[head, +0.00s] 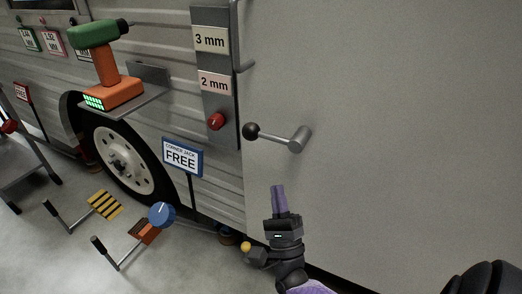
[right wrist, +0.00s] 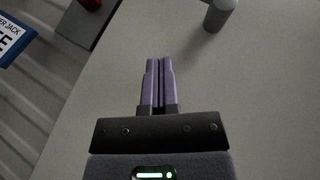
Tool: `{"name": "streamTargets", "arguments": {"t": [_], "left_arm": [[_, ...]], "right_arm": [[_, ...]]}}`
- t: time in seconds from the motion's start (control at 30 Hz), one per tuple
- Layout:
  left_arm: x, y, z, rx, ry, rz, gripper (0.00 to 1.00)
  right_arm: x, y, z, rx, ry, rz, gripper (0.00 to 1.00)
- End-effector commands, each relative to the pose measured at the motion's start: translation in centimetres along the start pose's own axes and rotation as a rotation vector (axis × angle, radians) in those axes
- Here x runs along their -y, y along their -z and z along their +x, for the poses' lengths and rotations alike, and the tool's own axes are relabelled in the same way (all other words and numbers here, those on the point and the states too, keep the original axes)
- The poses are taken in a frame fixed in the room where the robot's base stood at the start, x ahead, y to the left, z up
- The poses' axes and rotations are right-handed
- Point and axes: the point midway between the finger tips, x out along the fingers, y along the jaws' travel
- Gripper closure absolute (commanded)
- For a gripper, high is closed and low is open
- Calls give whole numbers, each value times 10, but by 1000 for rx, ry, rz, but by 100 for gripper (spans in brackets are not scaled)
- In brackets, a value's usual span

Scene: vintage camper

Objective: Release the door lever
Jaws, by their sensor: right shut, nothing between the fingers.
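The door lever (head: 275,138) sticks out from the pale camper door (head: 380,110). It has a black ball knob at its left end and a grey round hub at its right end, and it lies close to level. My right gripper (head: 278,188) is below the lever, with its purple fingers pointing up and shut, apart from the lever. In the right wrist view the fingers (right wrist: 158,62) are together with nothing between them. The hub of the lever (right wrist: 218,14) shows at the top right there, ahead of the fingertips. My left gripper is not in view.
Left of the door is a grey panel (head: 222,125) with 3 mm and 2 mm labels and a red knob (head: 216,121). A green and orange drill (head: 108,65) rests on a shelf. A FREE sign (head: 182,157) stands before the wheel (head: 120,160). The door right of the lever is bare.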

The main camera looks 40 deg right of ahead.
Motion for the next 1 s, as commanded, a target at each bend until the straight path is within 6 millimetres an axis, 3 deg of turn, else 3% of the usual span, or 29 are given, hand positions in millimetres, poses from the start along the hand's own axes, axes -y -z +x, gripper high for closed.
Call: {"name": "streamTargets", "arguments": {"t": [0.27,0.4,0.6,1.0], "left_arm": [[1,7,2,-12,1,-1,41],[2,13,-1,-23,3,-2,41],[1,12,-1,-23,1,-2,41],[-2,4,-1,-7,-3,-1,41]], "right_arm": [[0,0,61,3,2,0,100],[1,-17,78,1,3,3,100],[0,-28,89,0,-1,0,100],[0,-28,89,0,1,2,100]]}}
